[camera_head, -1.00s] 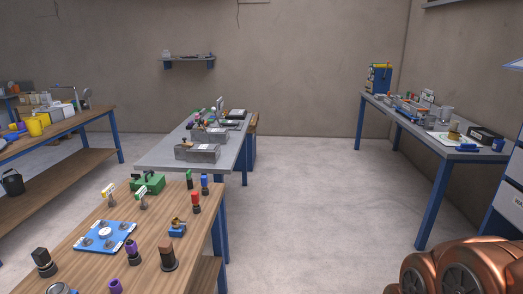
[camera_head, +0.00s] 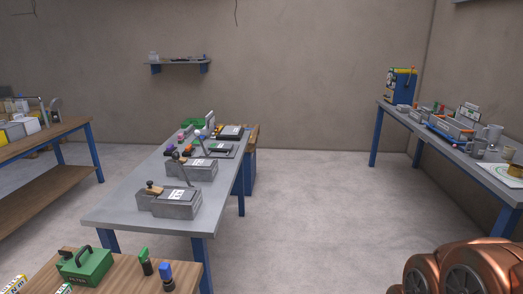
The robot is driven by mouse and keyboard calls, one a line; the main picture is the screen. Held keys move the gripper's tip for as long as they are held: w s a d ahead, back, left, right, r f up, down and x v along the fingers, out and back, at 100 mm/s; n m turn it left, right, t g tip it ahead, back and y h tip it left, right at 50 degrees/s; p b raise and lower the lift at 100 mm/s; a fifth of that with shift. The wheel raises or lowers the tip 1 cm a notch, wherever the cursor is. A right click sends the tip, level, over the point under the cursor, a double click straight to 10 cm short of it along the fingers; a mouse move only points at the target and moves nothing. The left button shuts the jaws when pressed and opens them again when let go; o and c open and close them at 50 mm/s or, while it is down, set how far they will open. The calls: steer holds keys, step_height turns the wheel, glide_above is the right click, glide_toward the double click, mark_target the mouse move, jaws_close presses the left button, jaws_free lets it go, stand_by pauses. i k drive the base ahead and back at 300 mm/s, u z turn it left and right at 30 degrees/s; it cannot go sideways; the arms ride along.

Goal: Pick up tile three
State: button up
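I cannot make out a tile marked three. On the grey table (camera_head: 120,207) ahead stand two grey block-shaped fixtures, the nearer one (camera_head: 178,210) and one behind it (camera_head: 195,173). Each has a small white marked piece on top, too small to read. Farther back on this table lie dark flat items with white pieces, one of them a dark plate (camera_head: 231,132). My gripper is not in view; only a copper-coloured part of my own body shows at the lower right.
A wooden bench (camera_head: 120,272) at the near left holds a green box (camera_head: 83,265) and dark bottles with green and blue tops. A right-hand table (camera_head: 450,147) carries trays and mugs. A wall shelf (camera_head: 178,62) hangs behind. Open floor (camera_head: 310,215) lies between the tables.

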mark_target(216, 146)
steer(key=i, duration=2.85)
steer(key=u, duration=1.85)
steer(key=i, duration=0.5)
steer(key=u, duration=0.05)
